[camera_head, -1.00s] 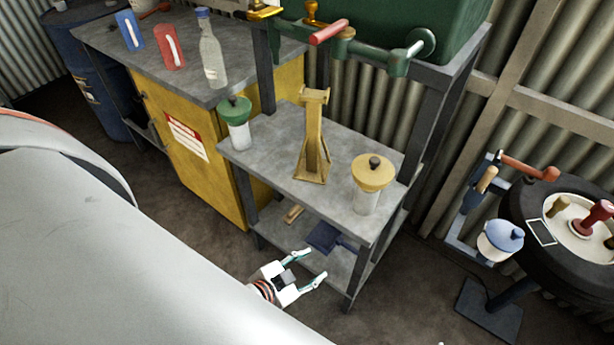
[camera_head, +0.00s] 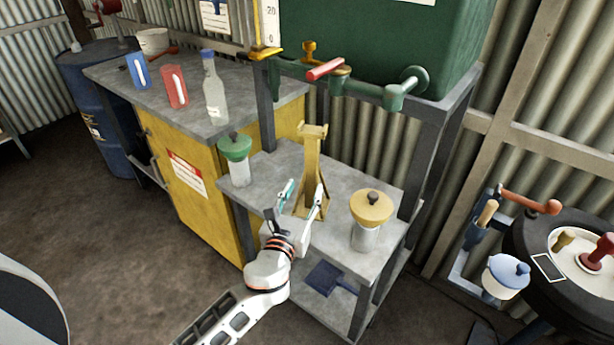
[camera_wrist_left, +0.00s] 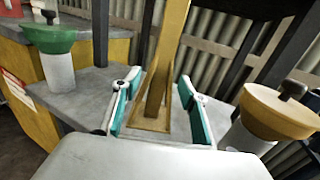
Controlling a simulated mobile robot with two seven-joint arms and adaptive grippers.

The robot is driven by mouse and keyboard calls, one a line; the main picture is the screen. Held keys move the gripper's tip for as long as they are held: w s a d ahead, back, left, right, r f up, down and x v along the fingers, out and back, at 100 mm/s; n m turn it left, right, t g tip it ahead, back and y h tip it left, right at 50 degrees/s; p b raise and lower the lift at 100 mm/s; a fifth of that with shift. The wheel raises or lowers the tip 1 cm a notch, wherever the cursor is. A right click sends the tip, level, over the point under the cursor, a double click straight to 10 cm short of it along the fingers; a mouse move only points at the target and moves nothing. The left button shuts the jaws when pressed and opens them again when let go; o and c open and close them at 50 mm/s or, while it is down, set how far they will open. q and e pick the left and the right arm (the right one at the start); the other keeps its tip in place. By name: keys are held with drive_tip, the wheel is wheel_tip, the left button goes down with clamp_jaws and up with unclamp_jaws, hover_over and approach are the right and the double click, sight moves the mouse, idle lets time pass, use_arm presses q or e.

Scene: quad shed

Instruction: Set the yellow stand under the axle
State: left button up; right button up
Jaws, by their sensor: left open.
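The yellow stand (camera_head: 313,165) stands upright on the grey upper shelf of a small metal rack. My left gripper (camera_head: 304,198) is open just in front of the stand, at the height of its lower part. In the left wrist view the stand's post (camera_wrist_left: 163,70) and base show beyond and between the two open fingers (camera_wrist_left: 158,108), which do not grip it. My right gripper is not in view. I cannot make out an axle in these frames.
A green-lidded jar (camera_head: 236,160) stands left of the stand and a yellow-lidded jar (camera_head: 369,218) stands right of it. A green tank (camera_head: 375,40) with pipes sits above. A bottle (camera_head: 214,90) stands on the yellow cabinet's top. A black tyre (camera_head: 535,240) is at right.

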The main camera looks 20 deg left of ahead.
sight(310, 178)
use_arm(q)
drive_tip(key=shift+w+r, duration=0.1)
drive_tip(key=shift+w, duration=0.3)
drive_tip(key=w, duration=0.7)
drive_tip(key=shift+f, duration=0.4)
clamp_jaws()
drive_tip(key=shift+r, duration=0.25)
